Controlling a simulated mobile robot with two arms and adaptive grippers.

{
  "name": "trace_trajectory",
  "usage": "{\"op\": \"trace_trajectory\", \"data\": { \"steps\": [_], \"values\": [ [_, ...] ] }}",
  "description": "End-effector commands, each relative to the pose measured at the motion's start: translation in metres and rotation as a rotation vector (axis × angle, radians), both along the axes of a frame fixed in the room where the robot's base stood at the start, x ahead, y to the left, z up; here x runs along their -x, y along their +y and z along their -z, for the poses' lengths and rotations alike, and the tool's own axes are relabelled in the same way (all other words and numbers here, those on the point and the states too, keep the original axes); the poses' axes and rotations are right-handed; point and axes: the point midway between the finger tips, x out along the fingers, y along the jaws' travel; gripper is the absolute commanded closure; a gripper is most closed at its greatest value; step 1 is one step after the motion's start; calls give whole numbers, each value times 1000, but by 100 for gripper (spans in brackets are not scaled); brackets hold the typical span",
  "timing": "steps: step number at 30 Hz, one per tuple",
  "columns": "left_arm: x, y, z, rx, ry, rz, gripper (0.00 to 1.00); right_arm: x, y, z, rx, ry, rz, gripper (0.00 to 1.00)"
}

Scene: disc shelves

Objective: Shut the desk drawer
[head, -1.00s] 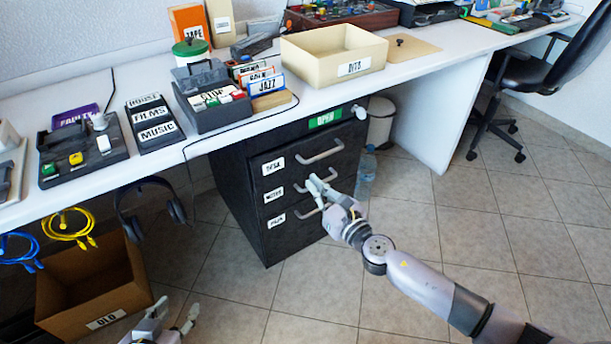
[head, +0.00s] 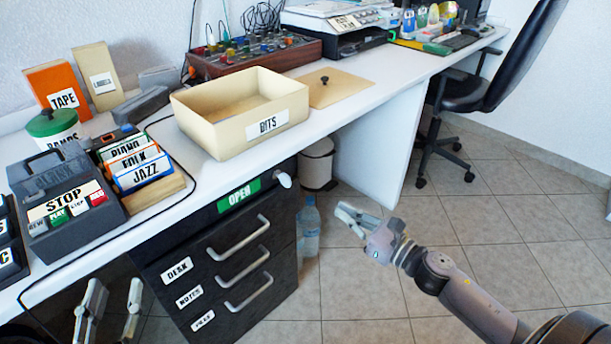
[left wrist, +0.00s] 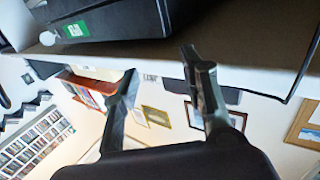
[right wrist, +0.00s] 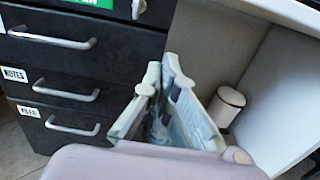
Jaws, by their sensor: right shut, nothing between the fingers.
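My left gripper (head: 115,290) is open and empty, low at the left, by the cabinet's left side.
A green OPEN label (head: 239,194) and a white knob (head: 283,180) are on the cabinet's top strip. A water bottle (head: 309,228) and white bin (head: 317,165) stand right of the cabinet. The BITS box (head: 200,136) is on the desk above. Floor in front is clear.

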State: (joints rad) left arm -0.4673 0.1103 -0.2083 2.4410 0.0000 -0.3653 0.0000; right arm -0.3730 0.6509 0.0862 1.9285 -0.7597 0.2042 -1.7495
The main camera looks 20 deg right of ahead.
Motion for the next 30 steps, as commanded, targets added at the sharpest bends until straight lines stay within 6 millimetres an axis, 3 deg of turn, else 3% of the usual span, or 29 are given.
{"op": "trace_trajectory", "data": {
  "steps": [21,30],
  "values": [
    [2,-5,-35,51,-191,12,60,-106,38,0,0,-2,1,100],
    [5,-6,-49,70,-262,16,60,-129,46,0,0,0,2,100]
  ]
}}
